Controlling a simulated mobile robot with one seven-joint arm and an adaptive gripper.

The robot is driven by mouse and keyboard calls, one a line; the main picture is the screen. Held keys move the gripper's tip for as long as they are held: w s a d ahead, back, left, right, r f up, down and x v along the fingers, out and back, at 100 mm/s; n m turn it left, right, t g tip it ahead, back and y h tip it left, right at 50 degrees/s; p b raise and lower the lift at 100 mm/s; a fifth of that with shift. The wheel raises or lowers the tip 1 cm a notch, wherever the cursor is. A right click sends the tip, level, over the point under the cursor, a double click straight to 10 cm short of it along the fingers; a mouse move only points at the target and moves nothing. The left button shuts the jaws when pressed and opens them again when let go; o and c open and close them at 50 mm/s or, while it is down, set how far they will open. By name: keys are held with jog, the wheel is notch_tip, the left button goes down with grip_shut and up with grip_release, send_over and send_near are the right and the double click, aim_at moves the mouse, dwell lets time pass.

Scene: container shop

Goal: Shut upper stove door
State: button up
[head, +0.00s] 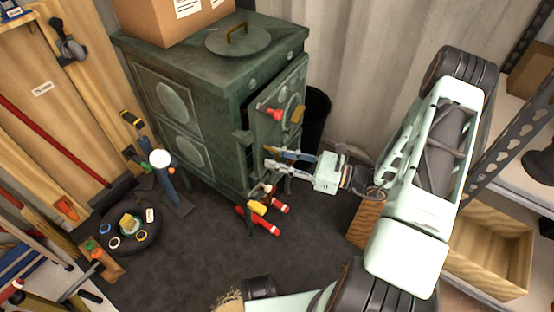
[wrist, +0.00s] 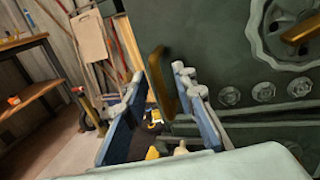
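The green stove (head: 190,90) stands against the wall, and its upper door (head: 262,130) is swung open at its right front side. In the wrist view the door's green outer face (wrist: 215,30) fills the upper right, with a round dial (wrist: 262,45) and small round knobs. A brass handle (wrist: 160,80) at the door's left edge shows between my fingers in the picture. My gripper (head: 268,157) is open beside the lower part of the door. It also shows in the wrist view (wrist: 158,90). I cannot tell whether a finger touches the handle.
A cardboard box (head: 165,15) and a round lid (head: 238,40) sit on the stove. Red bottles or tools (head: 258,221) lie on the floor below my gripper. A black bin (head: 317,115) stands behind the door. A wooden crate (head: 490,250) is at right; tools crowd the left.

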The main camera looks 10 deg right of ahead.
aim_at(267, 155)
jog(key=shift+a, duration=0.15)
jog(key=shift+c, duration=0.2)
grip_shut()
jog(key=shift+x, duration=1.55)
jog(key=shift+o, duration=0.2)
grip_release()
jog(key=shift+w, duration=0.15)
